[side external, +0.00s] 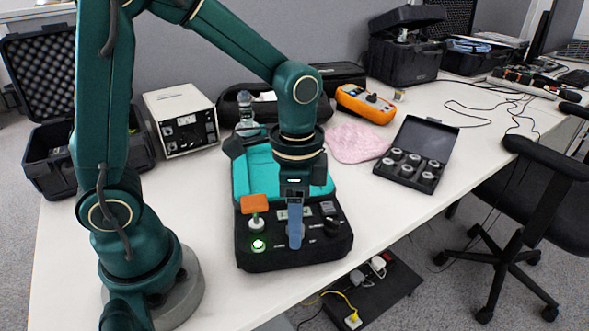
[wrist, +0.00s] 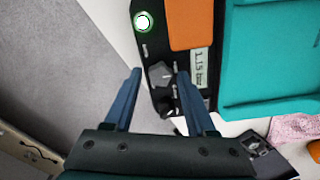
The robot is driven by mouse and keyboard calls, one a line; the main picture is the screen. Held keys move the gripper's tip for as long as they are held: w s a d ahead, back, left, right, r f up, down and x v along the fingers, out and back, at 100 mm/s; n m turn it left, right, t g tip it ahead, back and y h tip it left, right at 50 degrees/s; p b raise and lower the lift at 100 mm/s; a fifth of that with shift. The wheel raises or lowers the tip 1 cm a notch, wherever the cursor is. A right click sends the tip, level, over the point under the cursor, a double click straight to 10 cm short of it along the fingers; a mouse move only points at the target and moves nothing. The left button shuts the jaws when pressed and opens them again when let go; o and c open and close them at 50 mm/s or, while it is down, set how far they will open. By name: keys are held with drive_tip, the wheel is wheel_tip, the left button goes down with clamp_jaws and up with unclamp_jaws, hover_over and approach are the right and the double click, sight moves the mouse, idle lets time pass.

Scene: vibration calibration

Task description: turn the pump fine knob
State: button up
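The pump unit (side external: 290,257) is a black box with a teal top, a small display and knobs on its panel. My gripper (side external: 295,240) points down over the panel's front part, and its blue finger hides part of it. In the wrist view my gripper (wrist: 159,74) is open, with a grey angular knob (wrist: 160,75) between the fingertips; I see no clear contact. A black knob (wrist: 167,105) lies just below it, and shows at the panel's right in the side view (side external: 332,226). Labels are too small to tell which is the fine knob. The display (wrist: 201,68) reads about 1.15 bar.
A green-lit button (side external: 258,245) and an orange flag-like piece (side external: 254,204) stand at the panel's left. Behind are a beige meter box (side external: 182,118), a pink cloth (side external: 357,142), an orange instrument (side external: 366,103) and an open weight case (side external: 417,153). The table's front edge is close.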

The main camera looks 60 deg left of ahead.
clamp_jaws()
drive_tip(key=shift+n, duration=0.3)
drive_tip(key=n, duration=1.2)
drive_tip(key=shift+n, duration=2.4)
